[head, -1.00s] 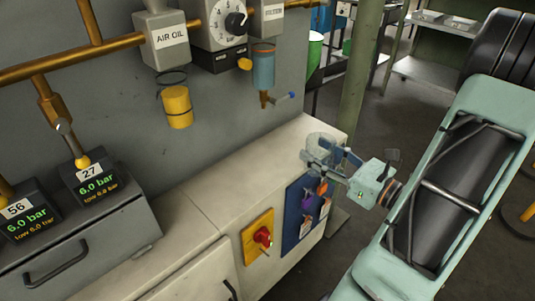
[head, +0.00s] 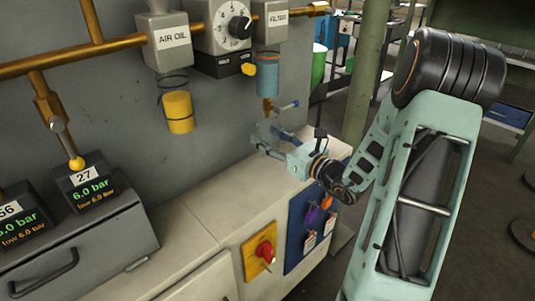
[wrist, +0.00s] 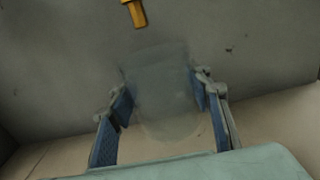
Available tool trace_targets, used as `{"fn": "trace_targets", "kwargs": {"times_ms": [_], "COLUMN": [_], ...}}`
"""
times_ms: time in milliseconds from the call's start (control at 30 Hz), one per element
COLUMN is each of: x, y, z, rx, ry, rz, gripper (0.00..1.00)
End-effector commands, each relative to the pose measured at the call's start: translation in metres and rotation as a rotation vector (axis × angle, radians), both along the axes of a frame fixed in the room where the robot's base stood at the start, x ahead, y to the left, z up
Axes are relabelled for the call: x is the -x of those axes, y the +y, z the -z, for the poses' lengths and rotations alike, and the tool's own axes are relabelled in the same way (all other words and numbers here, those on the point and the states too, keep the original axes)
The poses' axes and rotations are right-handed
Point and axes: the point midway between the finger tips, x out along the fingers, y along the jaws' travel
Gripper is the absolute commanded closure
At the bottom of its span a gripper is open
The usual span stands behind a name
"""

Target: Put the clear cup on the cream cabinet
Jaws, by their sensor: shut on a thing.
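The clear cup (wrist: 160,95) is see-through and sits between the blue-padded fingers in the wrist view; in the head view it is only a faint outline (head: 264,131). My gripper (head: 268,140) is shut on the cup, and its fingers also show in the wrist view (wrist: 162,112). The cream cabinet (head: 208,222) stands along the grey wall. My gripper and the cup are over the right part of its top, close to the wall. I cannot tell whether the cup touches the top.
A filter unit (head: 267,75) with a blue-handled drain hangs on the wall just above my gripper. A yellow-bowled air oil unit (head: 179,112) hangs to its left. A grey box with pressure displays (head: 84,188) stands at left. The cabinet's middle top is clear.

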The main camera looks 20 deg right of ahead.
Motion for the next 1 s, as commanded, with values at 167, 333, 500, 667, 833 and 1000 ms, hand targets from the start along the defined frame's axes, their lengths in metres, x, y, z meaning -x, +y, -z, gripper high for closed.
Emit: {"fn": "trace_targets", "kwargs": {"times_ms": [167, 333, 500, 667, 833, 1000], "x": [0.0, 0.0, -0.004, -0.004, -0.003, -0.003], "y": [0.0, 0.0, 0.002, 0.002, 0.002, 0.002], "z": [0.012, 0.037, 0.048, 0.046, 0.05, 0.049], "rx": [0.0, -0.001, 0.002, 0.002, 0.001, 0.001], "ry": [-0.002, -0.001, -0.004, -0.003, -0.003, -0.002], "rz": [-0.001, -0.001, -0.001, -0.001, -0.001, -0.001], "gripper": [0.79, 0.79, 0.79, 0.79, 0.79, 0.37]}}
